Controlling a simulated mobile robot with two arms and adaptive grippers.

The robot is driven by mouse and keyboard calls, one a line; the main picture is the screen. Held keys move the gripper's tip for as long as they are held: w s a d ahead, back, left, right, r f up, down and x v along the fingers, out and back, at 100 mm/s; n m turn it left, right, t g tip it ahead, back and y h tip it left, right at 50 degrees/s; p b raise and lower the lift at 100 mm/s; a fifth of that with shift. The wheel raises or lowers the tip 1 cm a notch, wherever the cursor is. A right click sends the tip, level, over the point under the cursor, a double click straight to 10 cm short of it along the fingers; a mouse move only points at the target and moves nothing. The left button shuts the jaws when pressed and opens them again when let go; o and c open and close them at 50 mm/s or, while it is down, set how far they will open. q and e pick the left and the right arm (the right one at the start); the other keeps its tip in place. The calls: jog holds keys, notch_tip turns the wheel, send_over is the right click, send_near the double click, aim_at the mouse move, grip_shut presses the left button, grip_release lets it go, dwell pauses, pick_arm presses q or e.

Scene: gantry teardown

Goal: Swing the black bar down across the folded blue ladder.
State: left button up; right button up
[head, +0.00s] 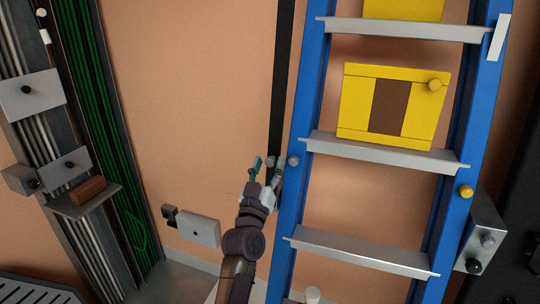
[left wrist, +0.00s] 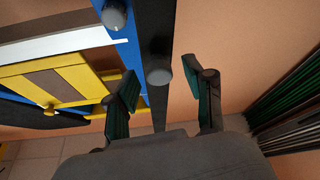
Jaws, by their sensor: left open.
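The black bar (head: 283,70) stands near upright along the left side of the blue ladder (head: 311,95) in the head view. The ladder is upright, with silver rungs, against the orange wall. My left gripper (head: 267,164) is open at the lower part of the bar. In the left wrist view, the open fingers (left wrist: 162,77) lie on either side of the bar (left wrist: 157,28) and its grey round knob (left wrist: 159,77). I cannot tell whether they touch it. My right gripper is in neither view.
A yellow panel with a brown middle (head: 353,108) shows between the rungs. A grey bracket (head: 484,235) juts out at the ladder's right. Green cables (head: 95,90) and a shelf with a brown block (head: 89,190) stand at left. The wall between is mostly bare.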

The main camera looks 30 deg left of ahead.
pick_arm(q)
jog(key=shift+x, duration=0.85)
jog(key=shift+c, duration=0.3)
grip_shut()
